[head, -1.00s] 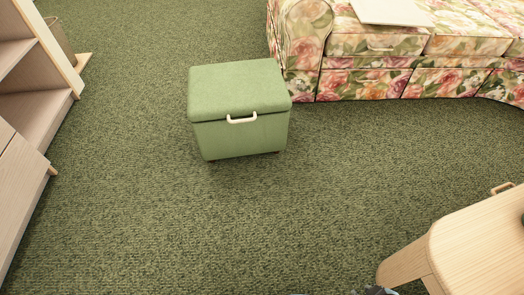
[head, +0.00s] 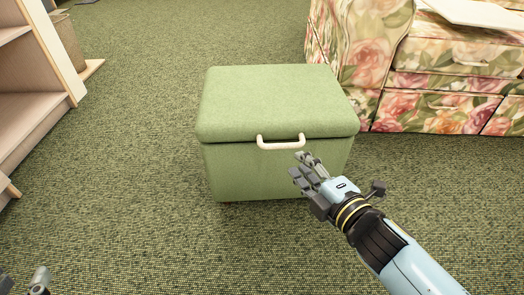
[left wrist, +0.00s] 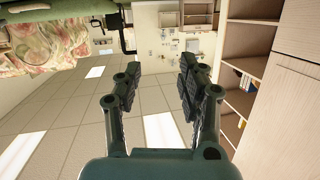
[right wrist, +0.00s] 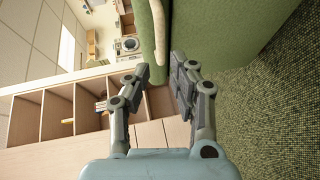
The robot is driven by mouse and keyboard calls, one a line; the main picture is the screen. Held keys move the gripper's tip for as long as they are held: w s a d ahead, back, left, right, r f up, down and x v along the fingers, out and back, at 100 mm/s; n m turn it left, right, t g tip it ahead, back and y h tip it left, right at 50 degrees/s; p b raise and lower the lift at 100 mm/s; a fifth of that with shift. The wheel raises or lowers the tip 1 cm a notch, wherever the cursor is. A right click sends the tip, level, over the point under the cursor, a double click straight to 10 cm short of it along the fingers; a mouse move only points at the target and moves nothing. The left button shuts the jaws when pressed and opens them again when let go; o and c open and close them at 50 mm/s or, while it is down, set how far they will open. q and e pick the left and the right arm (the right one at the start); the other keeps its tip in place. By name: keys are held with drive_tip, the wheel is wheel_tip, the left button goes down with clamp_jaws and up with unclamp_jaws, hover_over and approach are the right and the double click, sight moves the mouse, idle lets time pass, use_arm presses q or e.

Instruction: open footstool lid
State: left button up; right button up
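The green footstool (head: 270,172) stands on the carpet in the middle of the head view. Its padded lid (head: 275,100) is down. A pale handle (head: 281,142) sits on the lid's front edge. My right gripper (head: 303,170) is open and empty, just in front of and below the handle. In the right wrist view, the handle (right wrist: 161,32) shows ahead of the open fingers (right wrist: 158,75), with the green lid beside it. My left gripper (left wrist: 155,78) is open and empty in the left wrist view. Only its tips (head: 25,282) show at the lower left of the head view.
Open carpet (head: 140,190) lies to the left of the footstool.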

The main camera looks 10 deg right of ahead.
sight(283, 147)
drive_tip(key=b+x, duration=0.1)
drive_tip(key=x, duration=0.7)
drive_tip(key=shift+w+f, duration=0.1)
drive_tip(key=shift+f, duration=0.05)
use_arm(q)
drive_tip(key=w+d+r+m+t+h, duration=0.1)
drive_tip(key=w+r+t, duration=0.3)
drive_tip(key=r, duration=0.6)
drive_tip(key=shift+w+t+h, duration=0.3)
drive_tip(key=shift+t, duration=0.1)
use_arm(e)
drive_tip(key=shift+w, duration=0.4)
clamp_jaws()
